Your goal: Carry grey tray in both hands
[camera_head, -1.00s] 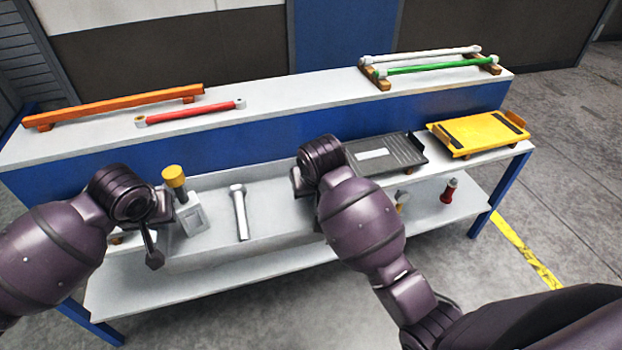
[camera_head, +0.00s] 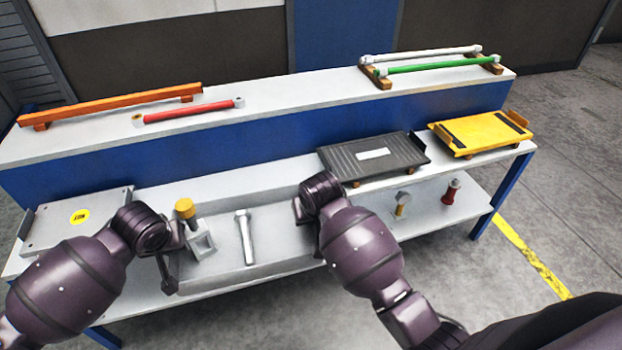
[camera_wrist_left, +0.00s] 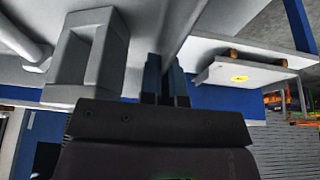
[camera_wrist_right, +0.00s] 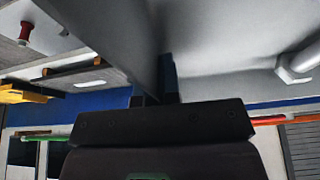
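The long grey tray (camera_head: 285,230) is held level in front of the bench, with my grippers at its two ends. My left gripper (camera_head: 170,270) is shut on its left end wall; in the left wrist view the tray wall (camera_wrist_left: 187,25) runs between the close-set fingers. My right gripper (camera_head: 312,215) is shut on the right end wall (camera_wrist_right: 120,40); its fingertips are mostly hidden in the head view. In the tray are a silver bolt (camera_head: 245,237), a grey block with a square opening (camera_head: 201,242) and a yellow-capped piece (camera_head: 185,208).
A light grey plate with a yellow label (camera_head: 115,203), a dark ribbed tray (camera_head: 400,148) and a yellow tray (camera_head: 480,132) rest on the bench. Bars lie on the raised shelf (camera_head: 290,90). A red-handled item (camera_head: 451,190) stands on the lower shelf. Floor at right is clear.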

